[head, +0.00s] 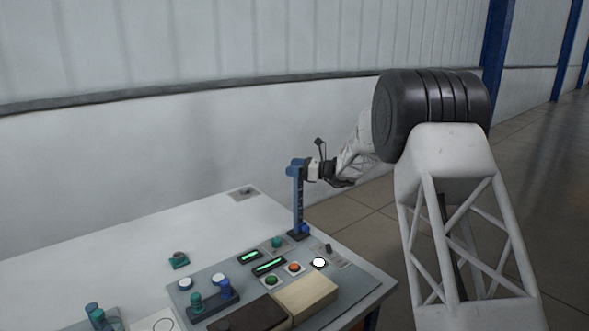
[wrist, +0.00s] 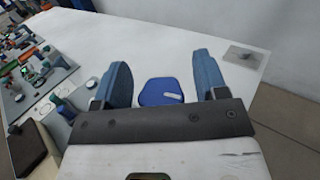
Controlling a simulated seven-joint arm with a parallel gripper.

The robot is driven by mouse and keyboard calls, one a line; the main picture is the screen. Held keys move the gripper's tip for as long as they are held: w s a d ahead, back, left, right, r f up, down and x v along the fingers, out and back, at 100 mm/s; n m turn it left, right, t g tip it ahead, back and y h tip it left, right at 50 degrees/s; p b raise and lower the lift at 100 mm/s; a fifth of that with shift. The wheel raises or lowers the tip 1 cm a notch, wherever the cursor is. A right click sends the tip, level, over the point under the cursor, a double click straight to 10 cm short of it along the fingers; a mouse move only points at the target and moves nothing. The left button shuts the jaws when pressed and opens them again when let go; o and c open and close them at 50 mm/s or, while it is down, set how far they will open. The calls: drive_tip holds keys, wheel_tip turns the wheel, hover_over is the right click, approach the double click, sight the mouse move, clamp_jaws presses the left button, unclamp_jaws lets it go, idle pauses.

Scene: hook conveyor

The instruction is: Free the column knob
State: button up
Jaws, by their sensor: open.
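The blue column (head: 298,205) stands upright on the panel's far right corner. In the wrist view a blue, rounded knob face (wrist: 161,92) with a white pointer mark shows between my fingers; I take it as the column knob. My gripper (wrist: 163,80) is open, with one blue finger on each side of the knob and a visible gap on both sides. In the head view my gripper (head: 305,168) is level with the column's top, reaching in from the right. How far the fingers reach past the knob is unclear.
The grey panel (head: 235,268) holds green, orange and white buttons, lit green displays (head: 268,266), a beige block (head: 305,296) and a blue-green lever piece (head: 212,299). A small plate (head: 243,193) lies at the back of the white table (head: 150,245). The table's left-rear area is mostly clear.

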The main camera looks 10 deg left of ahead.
drive_tip(key=shift+c, duration=0.3)
drive_tip(key=c, duration=0.9)
drive_tip(key=shift+o, duration=0.2)
drive_tip(key=shift+n+g, duration=0.5)
drive_tip(key=shift+g, duration=0.3)
drive_tip(key=n+g, duration=0.1)
drive_tip(key=g, duration=0.1)
drive_tip(key=n+g, duration=0.1)
drive_tip(key=g, duration=0.1)
drive_tip(key=n+g, duration=0.2)
drive_tip(key=shift+s+h, duration=0.25)
drive_tip(key=shift+h, duration=0.05)
drive_tip(key=shift+s+d+n+g+h, duration=0.1)
drive_tip(key=shift+n+g+h, duration=0.5)
drive_tip(key=shift+g, duration=0.45)
drive_tip(key=shift+s+n+g+h, duration=0.1)
drive_tip(key=shift+n+g+h, duration=0.3)
drive_tip(key=shift+n+g, duration=0.55)
drive_tip(key=o, duration=0.9)
